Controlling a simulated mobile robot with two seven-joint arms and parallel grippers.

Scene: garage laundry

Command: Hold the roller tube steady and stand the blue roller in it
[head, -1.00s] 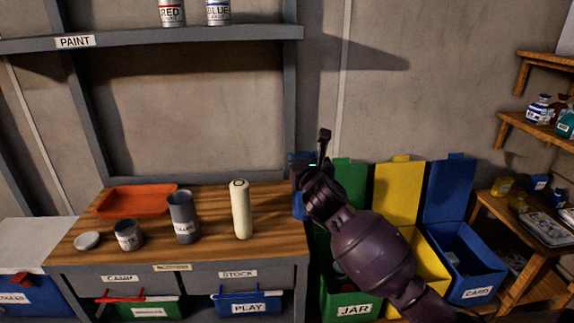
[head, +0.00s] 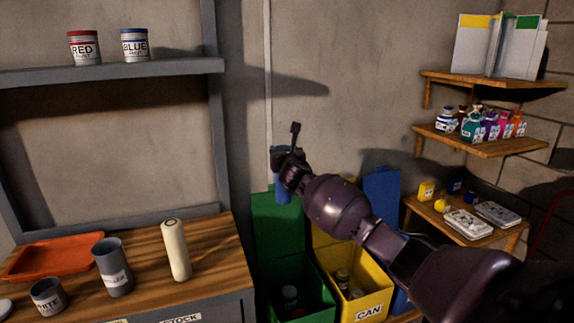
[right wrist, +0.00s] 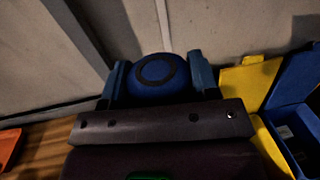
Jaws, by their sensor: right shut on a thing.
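The grey roller tube (head: 113,270), with a white label, stands upright on the wooden workbench (head: 212,240). My right gripper (head: 281,158) is up in front of the wall, to the right of the bench and clear of the tube. It is shut on the blue roller (head: 283,190), which hangs roughly upright below it. In the right wrist view the round end of the blue roller (right wrist: 158,88) sits between the two fingers. My left gripper is not in view.
A cream roller (head: 176,252) stands right of the tube, and a paint can labelled WHITE (head: 47,297) stands left of it. An orange tray (head: 55,256) lies behind. Green (head: 279,222) and yellow (head: 368,290) bins stand right of the bench. A shelf (head: 110,70) holds red and blue cans.

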